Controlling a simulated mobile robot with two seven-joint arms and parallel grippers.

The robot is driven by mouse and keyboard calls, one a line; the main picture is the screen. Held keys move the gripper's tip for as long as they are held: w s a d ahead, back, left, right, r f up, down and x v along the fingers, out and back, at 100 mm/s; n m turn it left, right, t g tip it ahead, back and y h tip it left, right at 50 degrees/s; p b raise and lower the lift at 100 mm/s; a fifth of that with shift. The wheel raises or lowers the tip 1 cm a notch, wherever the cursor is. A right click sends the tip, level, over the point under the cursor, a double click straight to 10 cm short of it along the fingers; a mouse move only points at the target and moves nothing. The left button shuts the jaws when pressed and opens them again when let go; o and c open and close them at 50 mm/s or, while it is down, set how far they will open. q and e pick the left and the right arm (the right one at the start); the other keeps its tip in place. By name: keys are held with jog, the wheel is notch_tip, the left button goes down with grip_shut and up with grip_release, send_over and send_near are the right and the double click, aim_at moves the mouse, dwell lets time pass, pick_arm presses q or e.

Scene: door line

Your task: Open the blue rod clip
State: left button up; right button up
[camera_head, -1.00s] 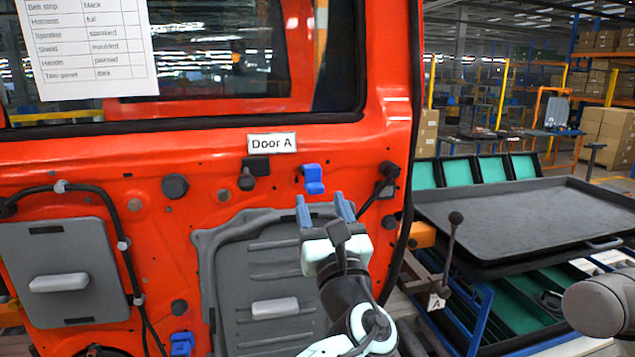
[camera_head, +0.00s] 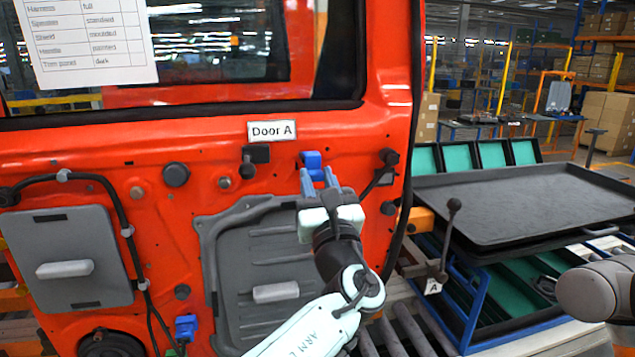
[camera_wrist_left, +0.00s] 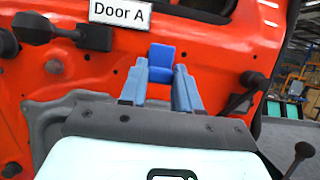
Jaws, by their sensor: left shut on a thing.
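The blue rod clip (camera_head: 312,159) sits on the red door, below and to the right of the "Door A" label. My left gripper (camera_head: 319,178) reaches up to it from below, with its two blue-grey fingers at the clip's lower part. In the left wrist view the clip (camera_wrist_left: 162,53) shows between and above the fingertips of the left gripper (camera_wrist_left: 161,72). Whether the clip's flap is raised cannot be told. My right gripper is not in view.
A second blue clip (camera_head: 186,326) is low on the door. A black cable (camera_head: 116,205) runs down the left. A grey panel (camera_head: 262,255) is behind my left arm. A dark tray (camera_head: 520,205) and a lever with a ball knob (camera_head: 453,205) stand to the right.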

aim_at(314, 161)
pick_arm(q)
jog(key=shift+r, duration=0.1)
jog(key=shift+s+r+g+h, duration=0.2)
jog(key=shift+r+g, duration=0.3)
jog(key=shift+g, duration=0.4)
jog(key=shift+s+r+g+h, duration=0.2)
jog(key=shift+r+g, duration=0.3)
jog(key=shift+g, duration=0.4)
jog(key=shift+r+g+h, duration=0.4)
jog(key=shift+r+g, duration=0.5)
jog(key=shift+g, duration=0.2)
jog(key=shift+r, duration=0.1)
jog(key=shift+g, duration=0.4)
jog(key=shift+d+f+h, duration=0.15)
jog(key=shift+f+h, duration=0.1)
jog(key=shift+h, duration=0.05)
jog(key=o, duration=1.1)
jog(key=shift+c, duration=0.2)
jog(key=shift+s, duration=0.1)
